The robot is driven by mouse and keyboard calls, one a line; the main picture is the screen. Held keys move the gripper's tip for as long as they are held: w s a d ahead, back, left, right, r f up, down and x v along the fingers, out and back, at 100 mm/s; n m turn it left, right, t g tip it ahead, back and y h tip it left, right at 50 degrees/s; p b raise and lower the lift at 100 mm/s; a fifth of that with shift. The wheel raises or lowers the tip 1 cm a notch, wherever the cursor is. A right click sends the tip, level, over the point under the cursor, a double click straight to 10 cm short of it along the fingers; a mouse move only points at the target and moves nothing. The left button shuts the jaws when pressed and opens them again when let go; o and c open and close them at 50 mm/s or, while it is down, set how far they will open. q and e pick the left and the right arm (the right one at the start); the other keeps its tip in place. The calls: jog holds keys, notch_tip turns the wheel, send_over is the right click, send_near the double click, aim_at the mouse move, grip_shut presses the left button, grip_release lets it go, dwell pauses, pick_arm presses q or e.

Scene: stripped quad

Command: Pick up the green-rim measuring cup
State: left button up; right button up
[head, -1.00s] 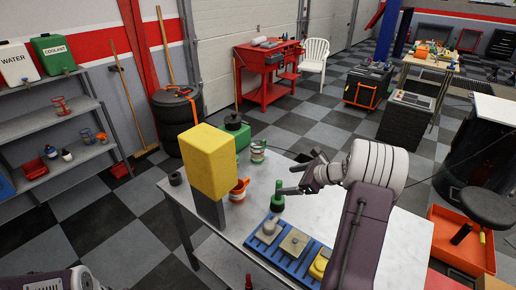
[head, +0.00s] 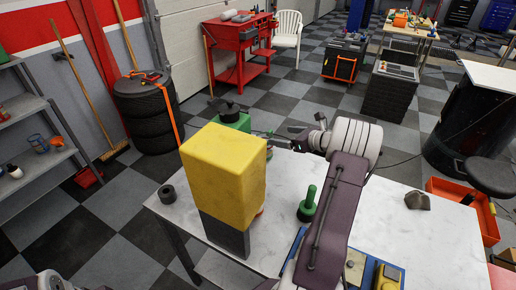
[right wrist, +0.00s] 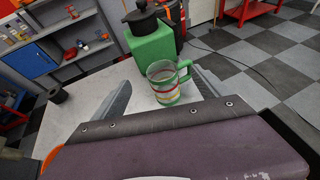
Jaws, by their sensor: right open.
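The green-rim measuring cup (right wrist: 163,88) is clear with coloured bands and a green handle on its right. In the right wrist view it stands upright on the table. My right gripper (right wrist: 161,78) is open, with one finger on each side of the cup; I cannot tell whether either finger touches it. In the head view my right gripper (head: 284,138) reaches over the table's far edge area, and the cup is mostly hidden behind the yellow block. My left gripper is not in view.
A tall yellow block on a grey base (head: 223,175) stands left of my right arm. A green canister with a black top (right wrist: 152,48) is just behind the cup. A green bottle-like object (head: 307,205) and a dark roll (head: 167,194) are on the table (head: 450,235).

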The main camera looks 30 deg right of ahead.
jog(key=f, duration=0.1)
send_near(260, 135)
jog(key=x, duration=0.5)
jog(key=shift+a+f, duration=0.15)
jog(key=shift+f, duration=0.05)
grip_shut()
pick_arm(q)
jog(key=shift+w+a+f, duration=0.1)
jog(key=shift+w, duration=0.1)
pick_arm(e)
jog(key=shift+r, duration=0.15)
